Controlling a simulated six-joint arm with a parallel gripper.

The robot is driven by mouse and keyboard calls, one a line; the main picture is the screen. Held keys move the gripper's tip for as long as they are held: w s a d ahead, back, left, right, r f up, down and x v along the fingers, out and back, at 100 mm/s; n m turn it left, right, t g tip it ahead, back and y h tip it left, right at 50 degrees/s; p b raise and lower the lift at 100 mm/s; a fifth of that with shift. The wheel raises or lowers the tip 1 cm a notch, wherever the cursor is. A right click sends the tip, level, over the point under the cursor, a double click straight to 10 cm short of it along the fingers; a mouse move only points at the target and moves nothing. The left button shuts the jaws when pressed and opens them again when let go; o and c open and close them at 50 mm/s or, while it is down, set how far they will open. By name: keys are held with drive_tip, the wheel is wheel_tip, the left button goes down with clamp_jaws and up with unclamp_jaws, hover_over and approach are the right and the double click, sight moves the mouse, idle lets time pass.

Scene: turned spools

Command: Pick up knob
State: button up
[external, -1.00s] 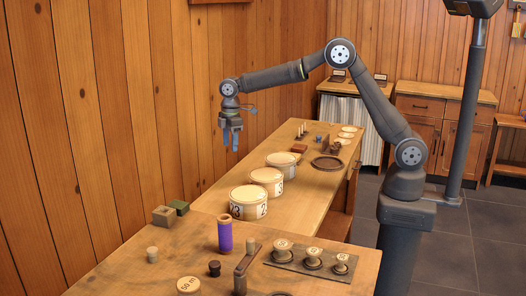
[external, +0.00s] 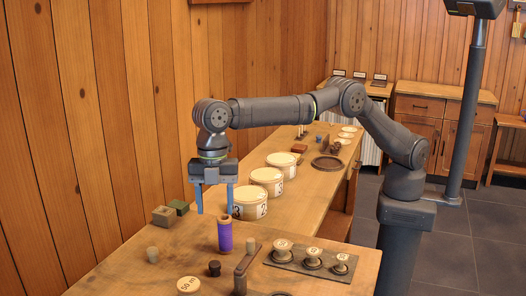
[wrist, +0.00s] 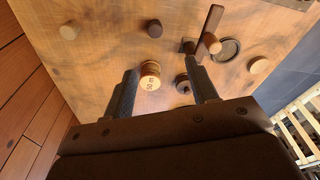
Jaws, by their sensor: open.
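The likely knob is a small dark turned piece (external: 214,268) with a rounded cap, standing on the near bench in front of the purple spool. A dark round piece (wrist: 182,84) next to the right finger in the wrist view may be the same one. My gripper (external: 215,211) is open, fingers pointing down, above and behind the dark piece and close to the top of the purple-wound spool (external: 225,236). Nothing shows held between the fingers. A pale small cylinder (external: 152,254) stands farther left.
A pale "50 m" spool (external: 188,286) stands close to the dark piece. An upright-pegged wooden holder (external: 240,272) and a dark board (external: 311,261) with several pale spools lie to the right. Two small boxes (external: 163,216) stand at the back left.

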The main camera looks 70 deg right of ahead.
hover_over(215, 263)
drive_tip(key=f, duration=1.1)
drive_tip(key=shift+s+d+f, duration=0.2)
drive_tip(key=shift+d+f, duration=0.1)
drive_tip(key=shift+w+a+f, duration=0.15)
drive_tip(key=shift+a+f, duration=0.05)
drive_tip(key=shift+f, duration=1.15)
drive_tip(key=shift+w+a+f, duration=0.1)
drive_tip(key=shift+a+f, duration=0.05)
drive_tip(key=shift+f, duration=1.15)
drive_tip(key=c, duration=1)
